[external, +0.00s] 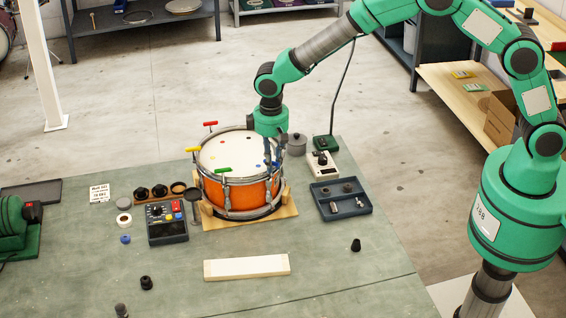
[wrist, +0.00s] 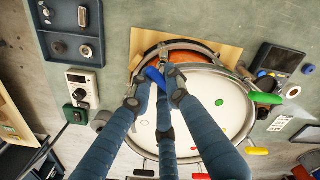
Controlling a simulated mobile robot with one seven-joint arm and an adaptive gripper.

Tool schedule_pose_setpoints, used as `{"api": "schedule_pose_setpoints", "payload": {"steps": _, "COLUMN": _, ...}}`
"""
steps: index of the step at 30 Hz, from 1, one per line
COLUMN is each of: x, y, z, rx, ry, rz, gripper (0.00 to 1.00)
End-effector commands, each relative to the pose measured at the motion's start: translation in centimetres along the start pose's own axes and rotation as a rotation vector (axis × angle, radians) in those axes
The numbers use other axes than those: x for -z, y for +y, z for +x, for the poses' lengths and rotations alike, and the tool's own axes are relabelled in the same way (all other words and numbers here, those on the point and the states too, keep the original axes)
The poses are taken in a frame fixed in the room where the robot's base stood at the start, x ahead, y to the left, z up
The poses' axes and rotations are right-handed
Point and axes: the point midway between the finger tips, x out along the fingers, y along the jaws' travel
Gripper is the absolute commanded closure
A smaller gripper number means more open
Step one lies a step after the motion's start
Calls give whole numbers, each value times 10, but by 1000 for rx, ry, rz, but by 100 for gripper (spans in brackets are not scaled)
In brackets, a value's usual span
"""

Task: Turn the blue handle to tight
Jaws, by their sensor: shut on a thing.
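The orange snare drum (external: 238,190) with a white head stands on a wooden board on the bench. It also shows in the wrist view (wrist: 205,110). Coloured key handles sit around its rim. The blue handle (wrist: 153,75) lies at the rim, between my fingertips; its far end sticks out past them. In the external view my fingers mostly cover it. My gripper (wrist: 156,98) is shut on the blue handle, pointing down at the drum's right edge in the external view (external: 272,160). I see no mark for tight.
The green handle (external: 222,170), yellow handle (external: 192,148) and red handle (external: 210,123) stick out around the rim. A dark tray (external: 341,209) and a white dial box (external: 323,164) stand to the right. A control box (external: 167,229) stands left. The front bench has free room.

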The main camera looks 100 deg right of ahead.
Motion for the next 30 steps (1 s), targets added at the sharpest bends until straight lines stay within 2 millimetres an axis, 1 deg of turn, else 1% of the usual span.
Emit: {"api": "schedule_pose_setpoints", "payload": {"steps": 30, "x": -3, "y": -3, "z": -2, "rx": 2, "ry": 2, "rz": 964, "gripper": 100}}
